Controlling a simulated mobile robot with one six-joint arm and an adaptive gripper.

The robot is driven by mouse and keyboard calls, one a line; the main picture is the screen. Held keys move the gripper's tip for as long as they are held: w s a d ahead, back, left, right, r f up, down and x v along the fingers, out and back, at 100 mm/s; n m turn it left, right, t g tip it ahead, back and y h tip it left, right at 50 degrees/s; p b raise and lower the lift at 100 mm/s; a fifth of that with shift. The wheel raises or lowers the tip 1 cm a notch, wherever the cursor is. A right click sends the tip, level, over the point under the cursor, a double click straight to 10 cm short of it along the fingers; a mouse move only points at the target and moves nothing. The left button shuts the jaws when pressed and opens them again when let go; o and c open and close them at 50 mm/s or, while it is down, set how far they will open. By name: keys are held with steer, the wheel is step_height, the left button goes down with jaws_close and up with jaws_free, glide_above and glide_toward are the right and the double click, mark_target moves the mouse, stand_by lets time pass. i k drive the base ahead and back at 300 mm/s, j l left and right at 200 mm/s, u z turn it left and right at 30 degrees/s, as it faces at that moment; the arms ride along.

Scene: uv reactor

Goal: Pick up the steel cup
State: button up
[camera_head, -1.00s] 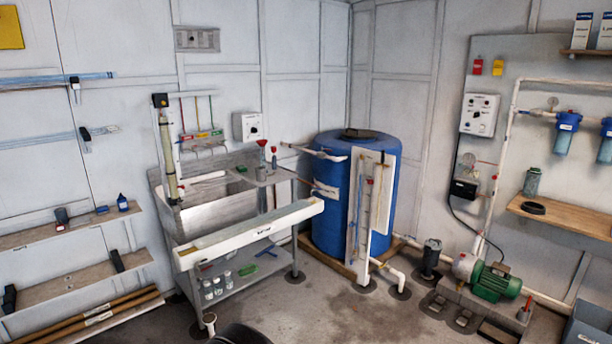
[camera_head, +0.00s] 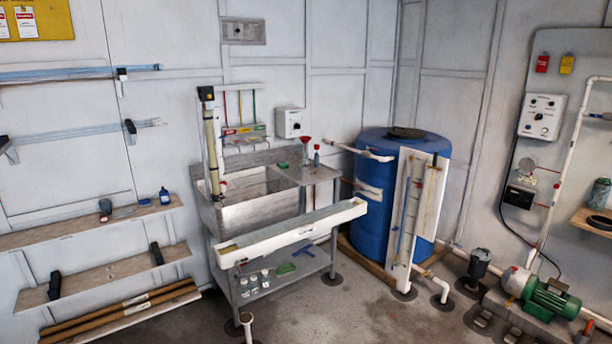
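I cannot clearly make out a steel cup. A small dark grey cup-like item (camera_head: 105,206) stands on the upper left shelf (camera_head: 60,230), with a small reddish piece beside it; it is too small to tell whether it is steel. A grey-green cylindrical vessel (camera_head: 600,193) stands at the right edge on a wooden shelf (camera_head: 588,216), partly cut off by the frame. My gripper is not in view.
A steel sink bench (camera_head: 255,208) with a long white trough (camera_head: 290,234) across its front stands mid-room. A blue tank (camera_head: 370,225) is behind to the right. A green pump (camera_head: 552,300) sits low at right. Bare floor (camera_head: 370,315) lies in front.

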mark_target(303, 170)
steer(key=i+l, duration=0.1)
steer(key=i, duration=0.45)
steer(key=i+u, duration=0.1)
steer(key=i, duration=0.45)
steer(key=i+l, duration=0.15)
steer(key=i, duration=0.4)
steer(key=i+l+u, duration=0.1)
steer(key=i, duration=0.45)
steer(key=i+l, duration=0.2)
steer(key=i, duration=0.35)
steer(key=i+l+u, duration=0.1)
steer(key=i, duration=0.4)
steer(key=i+l, duration=0.25)
steer(key=i, duration=0.3)
steer(key=i+l+u, duration=0.1)
steer(key=i, duration=0.45)
steer(key=l, duration=0.1)
